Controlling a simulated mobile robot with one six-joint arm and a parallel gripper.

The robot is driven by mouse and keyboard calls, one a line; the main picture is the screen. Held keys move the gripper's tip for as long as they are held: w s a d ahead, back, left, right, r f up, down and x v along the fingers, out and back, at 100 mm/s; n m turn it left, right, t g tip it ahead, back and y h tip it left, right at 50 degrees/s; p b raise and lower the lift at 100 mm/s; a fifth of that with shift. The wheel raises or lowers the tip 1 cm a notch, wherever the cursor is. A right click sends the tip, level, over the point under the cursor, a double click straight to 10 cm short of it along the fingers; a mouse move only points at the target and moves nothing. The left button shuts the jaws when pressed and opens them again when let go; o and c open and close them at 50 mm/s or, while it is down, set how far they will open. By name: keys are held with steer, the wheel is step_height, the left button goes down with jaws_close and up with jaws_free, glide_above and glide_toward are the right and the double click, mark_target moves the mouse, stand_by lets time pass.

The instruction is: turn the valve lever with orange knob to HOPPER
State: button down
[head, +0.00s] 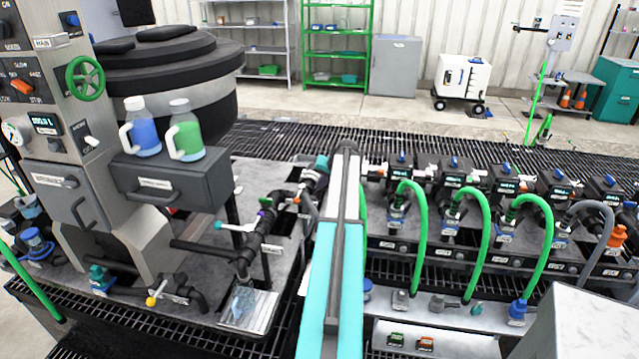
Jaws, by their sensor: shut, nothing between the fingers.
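A small orange knob (297,200) shows on the dark pipework just left of my arm. Its lever is small and partly lost among the pipes, so I cannot tell which way it points. No HOPPER label is readable there. The dark manifold pipe (250,243) runs from the grey deck up towards that knob. My arm, teal and white, rises through the middle of the head view and covers part of the pipework. My gripper does not show clearly in this view.
A control cabinet (70,110) and drawer box (172,182) with two bottles stand left. Green hoses (420,245) and black valve blocks (450,172) crowd the right. A metal tray (262,312) lies front left.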

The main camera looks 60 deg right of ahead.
mark_target(300, 194)
steer(key=w+f+p, duration=0.4)
steer(key=w+f, duration=0.3)
steer(key=shift+w+d+f, duration=0.15)
steer(key=shift+w+d, duration=0.1)
steer(key=shift+w, duration=0.15)
steer(key=shift+w+a, duration=0.1)
stand_by(0.4)
